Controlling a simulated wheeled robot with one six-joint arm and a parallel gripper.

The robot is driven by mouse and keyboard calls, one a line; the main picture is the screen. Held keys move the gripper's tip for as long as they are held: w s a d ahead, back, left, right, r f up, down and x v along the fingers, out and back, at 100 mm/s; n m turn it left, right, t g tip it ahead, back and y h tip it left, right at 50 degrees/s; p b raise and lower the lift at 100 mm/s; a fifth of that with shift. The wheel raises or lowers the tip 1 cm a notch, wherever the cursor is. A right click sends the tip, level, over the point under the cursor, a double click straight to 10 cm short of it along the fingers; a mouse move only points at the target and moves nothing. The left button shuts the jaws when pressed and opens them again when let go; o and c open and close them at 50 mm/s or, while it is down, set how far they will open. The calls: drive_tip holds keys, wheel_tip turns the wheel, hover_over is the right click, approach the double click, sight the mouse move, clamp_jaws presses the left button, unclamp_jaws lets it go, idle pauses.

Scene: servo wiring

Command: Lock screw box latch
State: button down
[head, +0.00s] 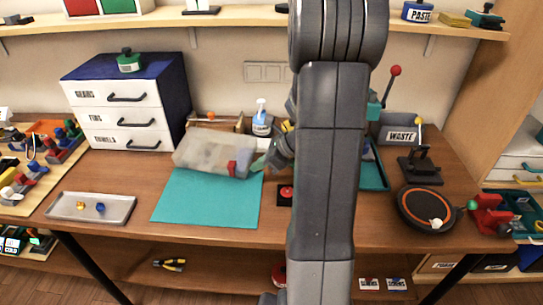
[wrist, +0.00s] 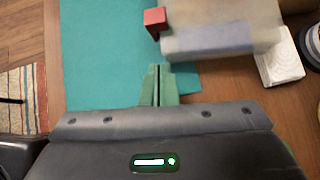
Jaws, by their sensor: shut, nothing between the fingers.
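The screw box (head: 208,151) is a translucent, greyish box on the back part of the teal mat (head: 205,205). Its red latch (head: 232,168) is on the front side near the right end. The wrist view shows the red latch (wrist: 155,20) and part of the box (wrist: 220,35) at the top. My gripper (wrist: 158,72) has its green fingers together, with nothing visible between them. The fingertips are over the mat, just short of the latch and box, apart from both in the picture. In the head view my gripper (head: 262,163) is just right of the box, partly hidden by my arm.
A white drawer cabinet (head: 125,115) stands behind left. A grey tray (head: 92,208) lies left of the mat. A red button (head: 286,191) is right of the mat. The front of the mat is clear.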

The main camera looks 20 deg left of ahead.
sight(235, 164)
drive_tip(key=shift+s+a+p, duration=0.15)
drive_tip(key=shift+a+p, duration=0.2)
drive_tip(key=shift+a, duration=1.8)
drive_tip(key=shift+s+a+p, duration=0.1)
drive_tip(key=shift+a+p, duration=0.4)
drive_tip(key=shift+a, duration=0.95)
drive_tip(key=shift+d, duration=0.1)
drive_tip(key=shift+d, duration=0.35)
drive_tip(key=d, duration=0.3)
drive_tip(key=shift+w, duration=0.2)
drive_tip(key=v, duration=1)
drive_tip(key=shift+f, duration=0.1)
